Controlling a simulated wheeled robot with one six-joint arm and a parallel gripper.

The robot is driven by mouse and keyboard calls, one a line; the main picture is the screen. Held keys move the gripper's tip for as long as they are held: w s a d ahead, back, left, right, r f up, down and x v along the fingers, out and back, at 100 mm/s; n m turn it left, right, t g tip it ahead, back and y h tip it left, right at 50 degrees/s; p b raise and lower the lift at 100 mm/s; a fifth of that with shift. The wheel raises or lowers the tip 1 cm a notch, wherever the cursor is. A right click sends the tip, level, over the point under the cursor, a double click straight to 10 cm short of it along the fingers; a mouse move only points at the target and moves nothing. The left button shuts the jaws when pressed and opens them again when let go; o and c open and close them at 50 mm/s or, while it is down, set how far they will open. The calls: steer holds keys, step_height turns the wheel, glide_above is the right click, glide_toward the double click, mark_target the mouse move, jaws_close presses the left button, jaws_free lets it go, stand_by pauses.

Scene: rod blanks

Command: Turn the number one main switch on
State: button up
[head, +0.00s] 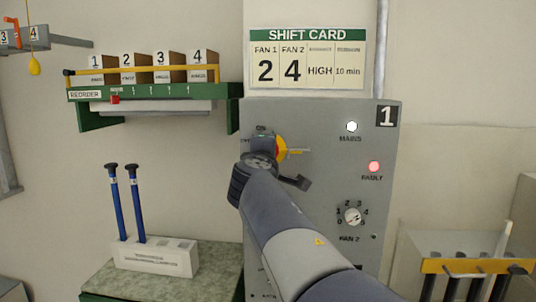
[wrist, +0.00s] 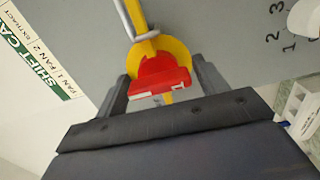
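The main switch, a red handle on a yellow round plate, is on the grey panel marked 1 (head: 338,125). In the head view my gripper (head: 282,172) covers much of the switch; a bit of its red and yellow (head: 281,147) shows. In the wrist view the red handle (wrist: 163,77) lies between my two fingers (wrist: 160,82), with the yellow plate (wrist: 177,48) behind it. The fingers stand well apart, one on each side. Contact with the handle cannot be made out. A bent grey metal loop (wrist: 133,38) crosses the yellow plate.
The white MAINS lamp (head: 351,126) and the red FAULT lamp (head: 374,166) look lit. The FAN 2 dial (head: 352,216) is lower on the panel. The shift card (head: 307,60) hangs above. A green shelf (head: 150,93) and a rack with blue rods (head: 155,256) are at left.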

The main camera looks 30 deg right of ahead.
steer(key=shift+o, duration=1.1)
steer(key=shift+s+a, duration=0.1)
steer(key=b+v, duration=0.2)
steer(key=v, duration=0.8)
steer(key=shift+s+a+b, duration=0.2)
steer(key=shift+s+b, duration=0.05)
steer(key=shift+b, duration=0.05)
steer(key=p+x, duration=0.2)
steer(key=x, duration=0.9)
steer(key=shift+d+p, duration=0.1)
steer(key=shift+p, duration=0.3)
steer(key=shift+s+r+n+p, duration=0.1)
steer(key=shift+n+p, duration=0.3)
steer(key=shift+f+m+b, duration=0.2)
steer(key=shift+m+b, duration=0.1)
steer(key=shift+b, duration=0.2)
